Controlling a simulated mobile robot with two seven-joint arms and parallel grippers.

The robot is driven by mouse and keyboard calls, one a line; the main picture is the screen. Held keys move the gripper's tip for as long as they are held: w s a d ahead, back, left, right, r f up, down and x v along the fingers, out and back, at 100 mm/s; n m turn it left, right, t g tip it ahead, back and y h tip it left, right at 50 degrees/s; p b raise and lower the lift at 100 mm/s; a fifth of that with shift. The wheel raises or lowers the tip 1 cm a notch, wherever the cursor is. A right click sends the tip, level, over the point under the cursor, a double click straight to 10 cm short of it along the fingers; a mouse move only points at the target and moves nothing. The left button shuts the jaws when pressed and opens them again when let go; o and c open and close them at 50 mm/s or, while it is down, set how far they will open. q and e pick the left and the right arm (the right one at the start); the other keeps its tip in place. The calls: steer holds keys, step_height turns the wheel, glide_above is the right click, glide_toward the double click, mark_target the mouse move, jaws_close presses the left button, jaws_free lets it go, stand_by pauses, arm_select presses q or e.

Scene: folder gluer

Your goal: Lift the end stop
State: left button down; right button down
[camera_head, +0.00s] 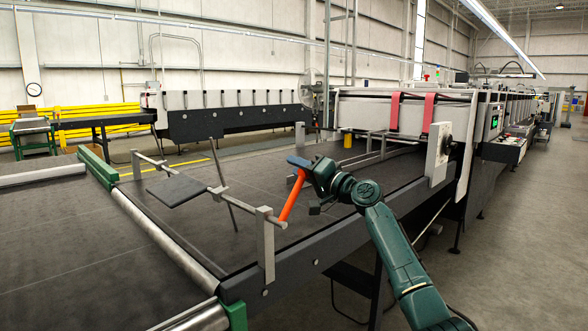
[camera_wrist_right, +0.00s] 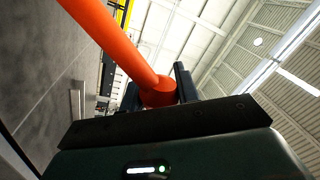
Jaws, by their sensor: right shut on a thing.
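The end stop is a cross bar (camera_head: 216,190) on two grey posts over the dark conveyor bed, with a flat dark plate (camera_head: 178,190) on it. The plate sits above the bed, and I cannot tell its exact gap. An orange lever (camera_head: 291,200) rises at a slant from the near end of the bar. My right gripper (camera_head: 303,171) is at the lever's upper end. In the right wrist view the lever's end (camera_wrist_right: 158,92) sits between the dark fingers, which are shut on it. My left gripper is not in view.
The near post (camera_head: 265,245) stands at the bed's front edge, close to my right arm. A thin dark rod (camera_head: 223,188) slants beside the bar. A metal roller (camera_head: 160,240) runs along the bed's left end. The folder gluer with red belts (camera_head: 394,112) stands behind.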

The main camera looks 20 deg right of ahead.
steer(key=shift+w+d+f+m, duration=0.1)
steer(key=shift+d+f+m, duration=0.15)
steer(key=shift+m, duration=0.05)
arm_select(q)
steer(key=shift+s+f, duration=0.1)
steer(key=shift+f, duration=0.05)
arm_select(e)
steer(key=c, duration=1)
jaws_free()
steer(key=shift+c, duration=0.2)
arm_select(q)
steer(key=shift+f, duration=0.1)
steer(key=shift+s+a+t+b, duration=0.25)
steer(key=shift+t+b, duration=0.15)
steer(key=shift+b, duration=0.55)
arm_select(e)
steer(key=v, duration=1.3)
